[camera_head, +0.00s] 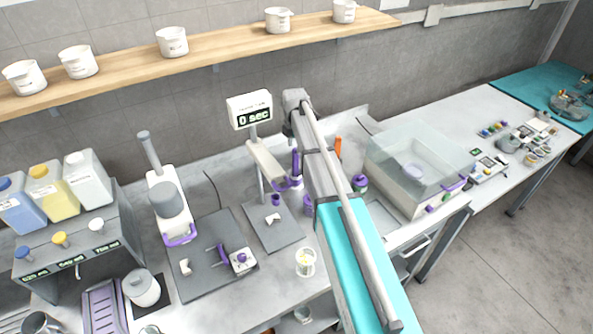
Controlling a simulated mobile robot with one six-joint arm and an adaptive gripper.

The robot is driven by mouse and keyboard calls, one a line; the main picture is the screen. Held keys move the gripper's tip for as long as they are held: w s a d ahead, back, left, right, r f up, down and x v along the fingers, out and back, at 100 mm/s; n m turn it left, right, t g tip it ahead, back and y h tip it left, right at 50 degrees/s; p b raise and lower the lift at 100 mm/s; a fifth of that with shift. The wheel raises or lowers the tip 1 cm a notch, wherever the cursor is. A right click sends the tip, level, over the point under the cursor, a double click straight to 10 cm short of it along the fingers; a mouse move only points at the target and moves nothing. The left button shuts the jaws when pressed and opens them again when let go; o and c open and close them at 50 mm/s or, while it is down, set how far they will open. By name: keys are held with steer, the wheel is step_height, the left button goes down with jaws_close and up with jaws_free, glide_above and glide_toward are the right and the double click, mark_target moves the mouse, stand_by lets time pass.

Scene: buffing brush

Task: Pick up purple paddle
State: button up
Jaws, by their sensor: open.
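A small purple piece (222,256) stands on the dark grey plate at the left middle of the bench, beside a white block with a purple knob (241,260). It looks most like the paddle, but it is too small to be sure. Other purple parts are near my arm: an upright dark purple piece (296,160), partly beside the arm, and a purple fitting (290,184) on the timer stand. My arm reaches up across the middle of the picture. No gripper fingers can be made out at its end, and nothing visibly held shows there.
A timer display (250,112) stands behind a dark plate. A clear-lidded box (417,165) is to the right of my arm. A bottle rack (75,255) is at the left. A small cup (305,262) stands near the front edge. A wooden shelf (215,60) with several white beakers hangs above.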

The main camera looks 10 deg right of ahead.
mark_target(296, 157)
steer(key=shift+f, duration=0.15)
stand_by(0.3)
steer(key=shift+s+d+f+b, duration=0.1)
steer(key=shift+f+b, duration=1.15)
steer(key=shift+b, duration=0.05)
steer(key=shift+d+f+b, duration=0.1)
steer(key=shift+f+b, duration=1.15)
steer(key=shift+b, duration=0.05)
jaws_close()
